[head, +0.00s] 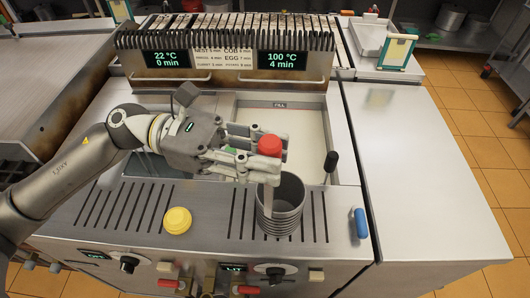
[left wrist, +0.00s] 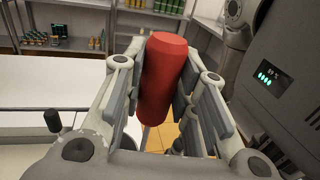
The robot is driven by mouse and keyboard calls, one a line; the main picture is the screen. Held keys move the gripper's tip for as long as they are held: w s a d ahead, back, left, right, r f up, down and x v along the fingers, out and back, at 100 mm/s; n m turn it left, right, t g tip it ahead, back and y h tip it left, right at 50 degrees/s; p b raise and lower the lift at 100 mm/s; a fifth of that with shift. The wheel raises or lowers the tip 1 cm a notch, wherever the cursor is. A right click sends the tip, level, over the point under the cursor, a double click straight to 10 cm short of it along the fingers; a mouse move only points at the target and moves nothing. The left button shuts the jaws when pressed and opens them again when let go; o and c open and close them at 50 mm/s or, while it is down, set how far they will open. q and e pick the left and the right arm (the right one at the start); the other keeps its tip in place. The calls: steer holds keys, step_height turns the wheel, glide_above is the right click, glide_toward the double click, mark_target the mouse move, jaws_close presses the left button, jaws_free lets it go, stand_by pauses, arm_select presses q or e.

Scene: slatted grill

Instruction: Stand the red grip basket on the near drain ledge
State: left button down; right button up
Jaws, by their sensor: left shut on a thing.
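The red grip (head: 270,146) sits between the fingers of my left gripper (head: 262,155), which is shut on it. In the left wrist view the red grip (left wrist: 162,80) stands out between the two finger pads. A pale stem runs down from the grip to the grey ribbed basket (head: 284,207). The basket is upright over the right-hand slats of the near drain ledge (head: 310,237). I cannot tell whether its bottom touches the slats. My right gripper is not in view.
A yellow grip (head: 177,220) is on the left slats. A blue grip (head: 360,222) is at the right front edge. A black handle (head: 331,161) stands by the filled tank (head: 300,125). The right-hand counter (head: 420,180) is mostly clear.

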arm_select(q)
steer(key=c, duration=1.1)
jaws_free()
steer(key=shift+a, duration=0.1)
steer(key=shift+w+a+f, duration=0.1)
steer(key=shift+w+a, duration=0.05)
steer(key=shift+a, duration=0.15)
steer(key=v, duration=1.1)
steer(key=shift+a, duration=0.1)
